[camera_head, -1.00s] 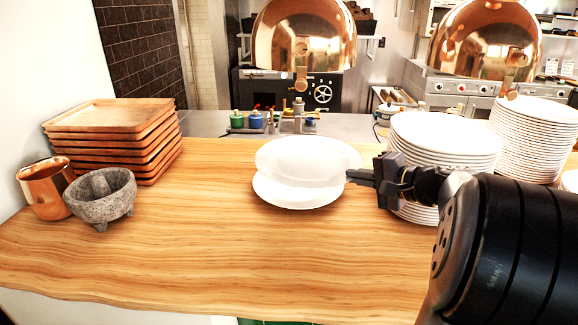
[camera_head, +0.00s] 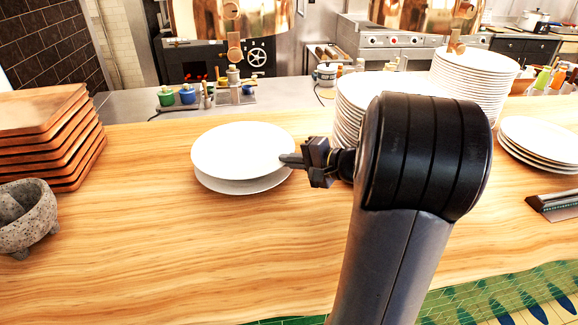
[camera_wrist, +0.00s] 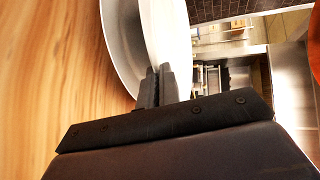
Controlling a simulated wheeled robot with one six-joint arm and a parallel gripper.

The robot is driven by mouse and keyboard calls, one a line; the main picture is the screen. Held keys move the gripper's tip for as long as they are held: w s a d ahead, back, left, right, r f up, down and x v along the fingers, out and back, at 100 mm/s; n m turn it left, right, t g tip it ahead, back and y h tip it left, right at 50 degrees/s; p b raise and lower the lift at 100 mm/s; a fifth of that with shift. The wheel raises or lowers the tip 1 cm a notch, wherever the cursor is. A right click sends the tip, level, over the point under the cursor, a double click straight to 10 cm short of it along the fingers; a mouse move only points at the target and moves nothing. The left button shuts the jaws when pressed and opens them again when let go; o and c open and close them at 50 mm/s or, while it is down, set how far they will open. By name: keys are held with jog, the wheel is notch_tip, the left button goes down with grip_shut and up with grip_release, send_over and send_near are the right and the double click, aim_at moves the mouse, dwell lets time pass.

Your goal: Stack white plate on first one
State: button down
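The upper white plate (camera_head: 242,148) is close above the first white plate (camera_head: 243,187), which lies on the wooden counter. The upper plate covers most of the first one, and only the lower one's front rim shows. My gripper (camera_head: 288,160) is at the right edge of the upper plate, its fingers closed on the rim. In the wrist view the fingertips (camera_wrist: 160,74) pinch the upper plate (camera_wrist: 168,35), with the first plate (camera_wrist: 118,30) beside it to the left. A thin gap seems to show between the plates; whether they touch anywhere I cannot tell.
Tall plate stacks (camera_head: 385,90) (camera_head: 475,75) stand behind my arm, and a low plate stack (camera_head: 540,138) at right. Wooden trays (camera_head: 45,135) and a stone mortar (camera_head: 25,215) are at left. Copper lamps (camera_head: 232,15) hang above. The counter in front of the plates is clear.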

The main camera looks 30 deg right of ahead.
jog(key=shift+f, duration=0.9)
jog(key=shift+f+b, duration=0.35)
jog(key=shift+b, duration=0.15)
jog(key=c, duration=1.9)
grip_release()
jog(key=shift+c, duration=0.2)
jog(key=shift+r, duration=0.1)
jog(key=shift+r+p, duration=0.2)
jog(key=shift+p, duration=0.3)
jog(key=shift+s+d+r, duration=0.1)
jog(key=shift+s+d, duration=0.1)
jog(key=b+v, duration=0.2)
jog(key=v, duration=0.9)
jog(key=shift+s+d+r, duration=0.1)
jog(key=shift+s+r, duration=0.05)
jog(key=shift+s, duration=0.1)
